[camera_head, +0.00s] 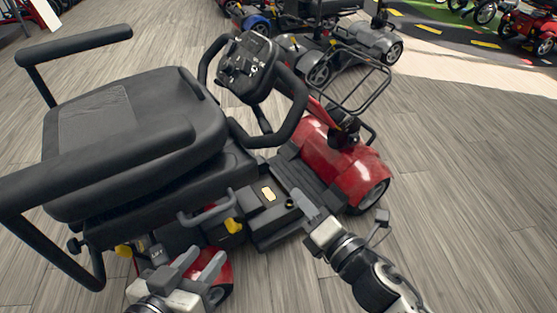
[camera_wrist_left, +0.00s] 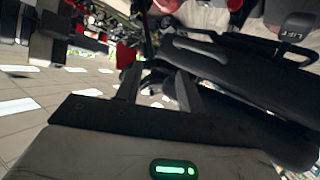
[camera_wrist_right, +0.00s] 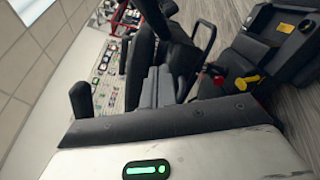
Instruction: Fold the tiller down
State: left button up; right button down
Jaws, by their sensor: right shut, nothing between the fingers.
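The red and black mobility scooter stands in the middle of the head view. Its tiller (camera_head: 262,124) rises in front of the seat, tilted, with the control panel (camera_head: 247,66) and loop handlebar at its top. My right gripper (camera_head: 301,204) is shut and empty, low over the scooter's floor, apart from the handlebar; its closed fingers also show in the right wrist view (camera_wrist_right: 158,86). My left gripper (camera_head: 200,262) is open and empty beside the scooter's rear end, below the seat; its spread fingers show in the left wrist view (camera_wrist_left: 158,90). I cannot tell the tiller's lower joint clearly.
The black seat (camera_head: 140,120) with armrests (camera_head: 80,44) stands left of the tiller. A wire basket (camera_head: 350,85) is over the red front. Other scooters (camera_head: 372,42) stand behind. Wooden floor is clear at right.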

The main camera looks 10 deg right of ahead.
jog(key=n, duration=0.1)
send_near(274, 143)
jog(key=w+a+f, duration=0.2)
jog(key=w+a, duration=0.2)
jog(key=a, duration=0.1)
jog(key=shift+w+d+r, duration=0.6)
jog(key=shift+w+d, duration=0.1)
jog(key=shift+d, duration=0.1)
pick_arm(q)
jog(key=shift+d, duration=0.15)
pick_arm(e)
jog(key=shift+w+d+r, duration=0.25)
jog(key=shift+w+d, duration=0.1)
